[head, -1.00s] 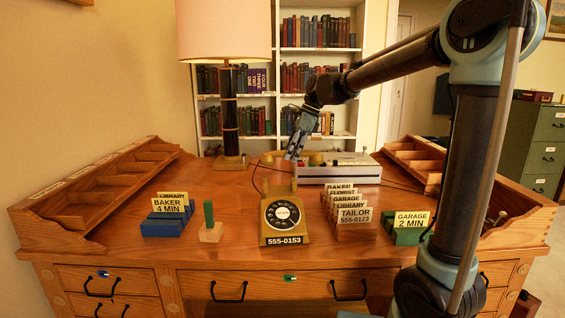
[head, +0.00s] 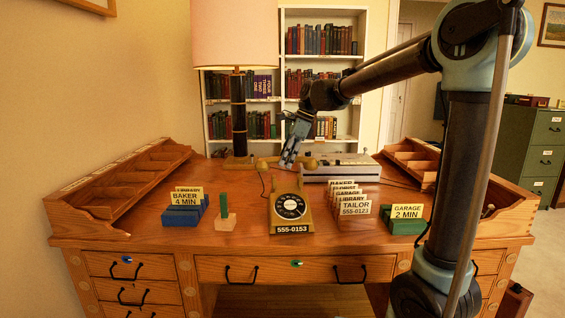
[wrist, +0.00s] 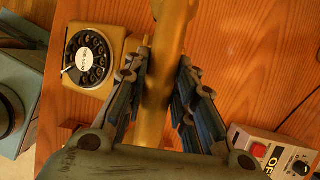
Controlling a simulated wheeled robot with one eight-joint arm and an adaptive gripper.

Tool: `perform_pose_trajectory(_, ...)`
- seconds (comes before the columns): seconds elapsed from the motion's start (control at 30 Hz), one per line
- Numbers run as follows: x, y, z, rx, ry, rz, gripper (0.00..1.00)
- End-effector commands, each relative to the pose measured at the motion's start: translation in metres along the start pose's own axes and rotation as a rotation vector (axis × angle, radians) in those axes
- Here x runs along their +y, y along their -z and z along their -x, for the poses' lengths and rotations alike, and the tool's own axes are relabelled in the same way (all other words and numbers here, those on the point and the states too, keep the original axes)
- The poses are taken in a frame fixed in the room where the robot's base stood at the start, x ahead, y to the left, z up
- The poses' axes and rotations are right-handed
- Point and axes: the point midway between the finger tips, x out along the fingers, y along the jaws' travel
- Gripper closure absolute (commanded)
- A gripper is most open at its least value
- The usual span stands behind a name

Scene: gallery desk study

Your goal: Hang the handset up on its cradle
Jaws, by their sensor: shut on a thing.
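The handset (head: 270,163) is a yellow-brown bar with rounded ends, held level behind the telephone. My gripper (head: 288,161) is shut on its middle. In the wrist view the handset (wrist: 170,40) runs up the picture between the two fingers (wrist: 158,85). The yellow-brown telephone (head: 290,208), with a black rotary dial and the label 555-0153, stands at the middle of the desk. In the wrist view the telephone (wrist: 95,58) lies left of the handset. The cradle at its back is mostly hidden, and I cannot tell the gap between it and the handset.
A grey device (head: 345,168) stands right of the handset; its red switch (wrist: 258,140) shows in the wrist view. A lamp (head: 239,130) stands behind left. Card holders (head: 184,214) and (head: 352,208), a green peg on a block (head: 224,210) and side trays flank the telephone.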

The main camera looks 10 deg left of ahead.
Motion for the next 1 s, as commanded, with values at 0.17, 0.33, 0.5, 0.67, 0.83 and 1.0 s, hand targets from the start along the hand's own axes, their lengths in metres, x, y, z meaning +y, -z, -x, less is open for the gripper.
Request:
perform_pose_trajectory(0.17,0.000,0.002,0.001,0.000,0.001,-0.002,1.00)
perform_pose_trajectory(0.33,0.000,0.002,0.001,0.000,0.001,-0.003,1.00)
perform_pose_trajectory(0.5,0.000,0.003,-0.002,0.000,0.001,-0.003,1.00)
perform_pose_trajectory(0.67,-0.001,0.006,-0.009,0.000,0.001,-0.003,1.00)
perform_pose_trajectory(0.83,-0.001,0.011,-0.021,0.000,0.001,-0.003,1.00)
perform_pose_trajectory(1.0,0.000,0.015,-0.032,0.000,0.001,-0.003,1.00)
